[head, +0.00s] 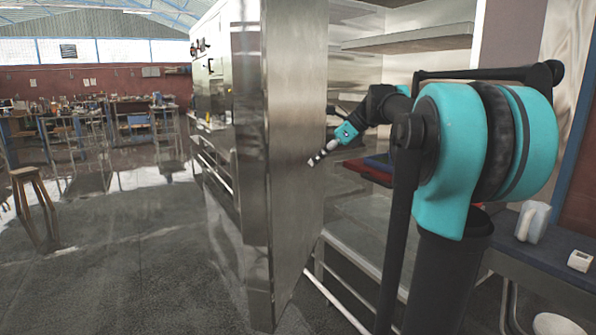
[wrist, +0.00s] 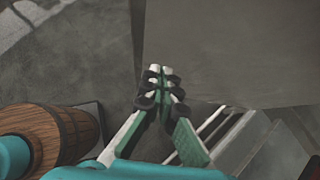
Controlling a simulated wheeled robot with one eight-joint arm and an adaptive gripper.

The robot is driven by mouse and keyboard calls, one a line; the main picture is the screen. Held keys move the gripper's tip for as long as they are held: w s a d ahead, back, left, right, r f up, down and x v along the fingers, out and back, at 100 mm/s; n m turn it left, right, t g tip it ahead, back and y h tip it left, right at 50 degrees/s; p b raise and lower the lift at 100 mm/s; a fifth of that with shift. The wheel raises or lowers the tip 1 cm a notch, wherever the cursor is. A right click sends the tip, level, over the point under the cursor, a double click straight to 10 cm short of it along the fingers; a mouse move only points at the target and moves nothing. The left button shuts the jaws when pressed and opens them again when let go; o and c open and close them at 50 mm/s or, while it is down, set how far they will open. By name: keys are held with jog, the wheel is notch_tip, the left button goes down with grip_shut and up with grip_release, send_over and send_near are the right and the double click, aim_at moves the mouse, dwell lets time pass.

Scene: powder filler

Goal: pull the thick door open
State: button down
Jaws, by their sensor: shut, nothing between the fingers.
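The thick door (head: 294,130) is a tall steel slab standing swung out from the cabinet, with its edge toward the head camera. In the head view my gripper (head: 313,161) is on the right side of the door, by its inner face. The wrist view shows the gripper (wrist: 160,75) with its fingertips together and nothing between them. A grey panel (wrist: 235,50), which looks like the door, fills the upper right of the wrist view beside the fingertips. I cannot tell whether they touch it. No door handle is visible.
The open cabinet interior with a shelf (head: 412,38) is right of the door. Red and blue items (head: 365,170) lie inside. A wooden barrel-like object (wrist: 45,135) is at the wrist view's left. Left of the door the floor is clear up to a stool (head: 32,185).

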aim_at(275, 184)
jog(key=x, duration=0.4)
jog(key=a+r+x, duration=0.1)
jog(key=x, duration=0.6)
jog(key=shift+w+a, duration=0.4)
jog(key=shift+a, duration=0.1)
jog(key=shift+w+a, duration=0.15)
jog(key=shift+a, duration=0.2)
jog(key=shift+a, duration=0.1)
